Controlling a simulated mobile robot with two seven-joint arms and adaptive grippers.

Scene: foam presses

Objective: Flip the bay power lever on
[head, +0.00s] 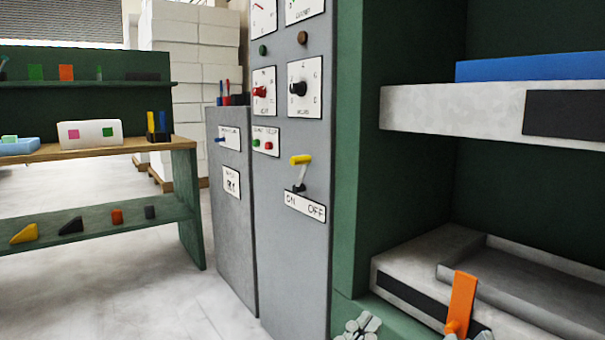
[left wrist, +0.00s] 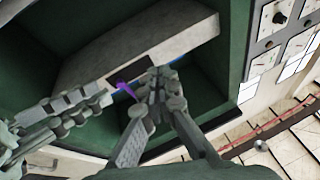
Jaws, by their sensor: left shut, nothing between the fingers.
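The bay power lever (head: 301,172) is on the grey cabinet front in the head view. Its yellow grip (head: 301,160) points up and leans slightly right, above a plate (head: 305,206) marked ON at left and OFF at right. My left gripper (head: 362,326) shows only at the bottom edge, below and right of the lever and apart from it. In the left wrist view its fingers (left wrist: 156,84) are together and empty. Another gripper, seemingly my right (left wrist: 85,103), shows at left there; its opening is unclear. I cannot make out the lever in the wrist view.
A green press frame with an orange handle (head: 461,303) stands right of the cabinet (head: 293,240). Red and black knobs (head: 297,88) and small buttons sit above the lever. A lower grey cabinet (head: 231,240) is at left. Space before the lever looks clear.

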